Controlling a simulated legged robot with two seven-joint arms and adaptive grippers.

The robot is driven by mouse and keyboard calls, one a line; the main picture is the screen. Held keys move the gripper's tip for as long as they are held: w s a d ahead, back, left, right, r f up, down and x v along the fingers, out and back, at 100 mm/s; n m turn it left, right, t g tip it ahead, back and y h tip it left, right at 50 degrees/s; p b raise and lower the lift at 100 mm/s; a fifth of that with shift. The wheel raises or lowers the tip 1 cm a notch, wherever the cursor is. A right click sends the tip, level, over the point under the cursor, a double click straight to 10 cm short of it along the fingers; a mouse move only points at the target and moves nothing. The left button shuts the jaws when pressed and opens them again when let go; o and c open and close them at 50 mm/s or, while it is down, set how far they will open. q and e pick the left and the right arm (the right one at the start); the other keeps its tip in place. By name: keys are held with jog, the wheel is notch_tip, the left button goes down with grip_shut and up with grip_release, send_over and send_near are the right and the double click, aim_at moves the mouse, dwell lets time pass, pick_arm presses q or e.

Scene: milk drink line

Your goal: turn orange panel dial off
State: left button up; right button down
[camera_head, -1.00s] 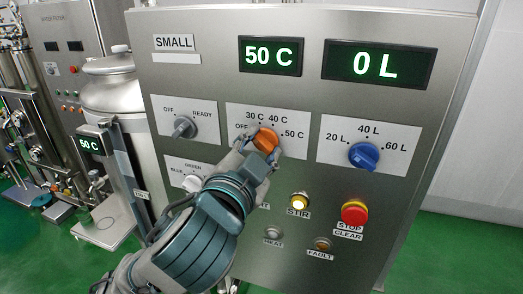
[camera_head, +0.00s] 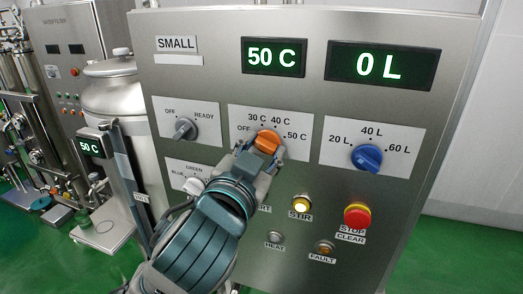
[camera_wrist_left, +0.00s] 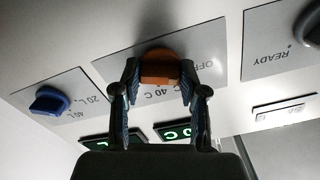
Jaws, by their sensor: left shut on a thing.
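The orange dial (camera_head: 267,141) is on a white label plate (camera_head: 295,121) marked OFF, 30 C, 40 C and 50 C on the steel panel. My left gripper (camera_head: 262,151) reaches it from below and is shut on it. In the left wrist view the orange dial (camera_wrist_left: 160,67) sits between the two fingers of the left gripper (camera_wrist_left: 161,80), one on each side. The fingers hide part of the dial, and I cannot tell exactly which mark it points to. The temperature display (camera_head: 273,57) reads 50 C. My right gripper is not in view.
A blue dial (camera_head: 367,157) is to the right, and an OFF/READY switch (camera_head: 184,129) to the left. Below are a lit STIR button (camera_head: 301,204) and a red stop button (camera_head: 357,216). A steel tank (camera_head: 110,90) stands left of the panel.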

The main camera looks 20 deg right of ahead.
pick_arm(q)
jog(key=shift+f, duration=0.25)
jog(key=o, duration=0.9)
jog(key=shift+o, duration=1.1)
jog(key=shift+w, duration=0.1)
jog(key=shift+d+r, duration=0.1)
jog(key=shift+d, duration=0.05)
jog(key=v, duration=1.1)
jog(key=shift+s+a, duration=0.25)
jog(key=shift+a, duration=0.05)
